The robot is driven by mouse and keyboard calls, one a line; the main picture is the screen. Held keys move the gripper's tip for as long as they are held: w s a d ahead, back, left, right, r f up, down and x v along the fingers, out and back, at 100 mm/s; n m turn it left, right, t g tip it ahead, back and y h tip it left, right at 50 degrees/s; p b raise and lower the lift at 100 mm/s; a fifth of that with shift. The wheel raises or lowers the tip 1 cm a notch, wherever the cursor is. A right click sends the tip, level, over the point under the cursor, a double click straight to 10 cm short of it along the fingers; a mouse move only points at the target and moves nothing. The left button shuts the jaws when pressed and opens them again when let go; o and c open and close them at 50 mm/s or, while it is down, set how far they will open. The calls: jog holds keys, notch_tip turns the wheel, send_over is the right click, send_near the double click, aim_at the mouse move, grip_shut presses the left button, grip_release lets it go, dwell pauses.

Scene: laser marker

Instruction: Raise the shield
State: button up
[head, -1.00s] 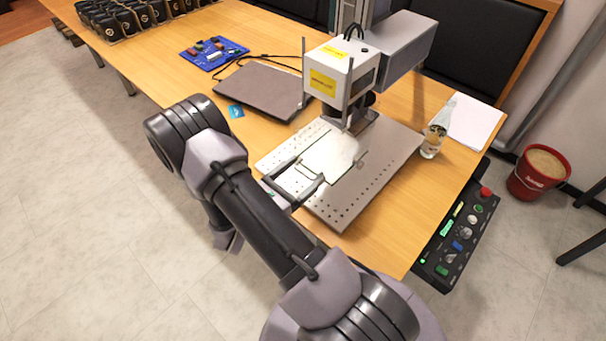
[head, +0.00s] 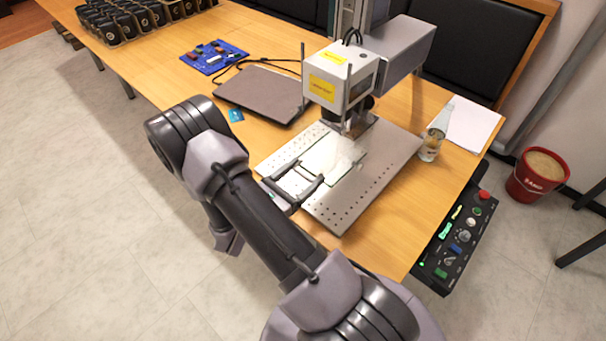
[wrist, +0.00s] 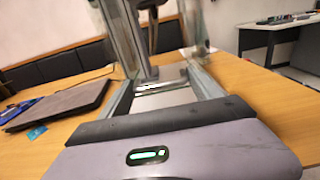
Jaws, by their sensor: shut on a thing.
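The laser marker's white head (head: 340,80) with yellow labels hangs over a perforated metal bed (head: 375,170). The shield looks like clear panelling below the head. A glassy, pale area (head: 345,150) shows there in the head view, its edges hard to make out. My gripper (head: 309,171) reaches in from the left, low over the bed, its two fingers held apart around part of the shield. In the wrist view, clear upright panels (wrist: 193,28) stand by the fingers (wrist: 165,90). The exact contact is blurred.
A closed laptop (head: 262,94) and a blue board (head: 214,57) lie to the left. A control box (head: 455,240) is at the table edge. A red bucket (head: 535,178) is on the floor.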

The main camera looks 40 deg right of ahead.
aim_at(312, 127)
notch_tip(312, 127, up, 15)
jog(key=p, duration=1.1)
jog(key=shift+w+f, duration=0.1)
jog(key=shift+f, duration=0.15)
jog(key=o, duration=1.8)
jog(key=shift+w, duration=0.1)
jog(key=a, duration=0.5)
jog(key=s+a+p, duration=0.1)
jog(key=a, duration=0.5)
jog(key=a+p, duration=0.1)
jog(key=a, duration=0.5)
jog(key=shift+s+a, duration=0.25)
jog(key=shift+s, duration=0.05)
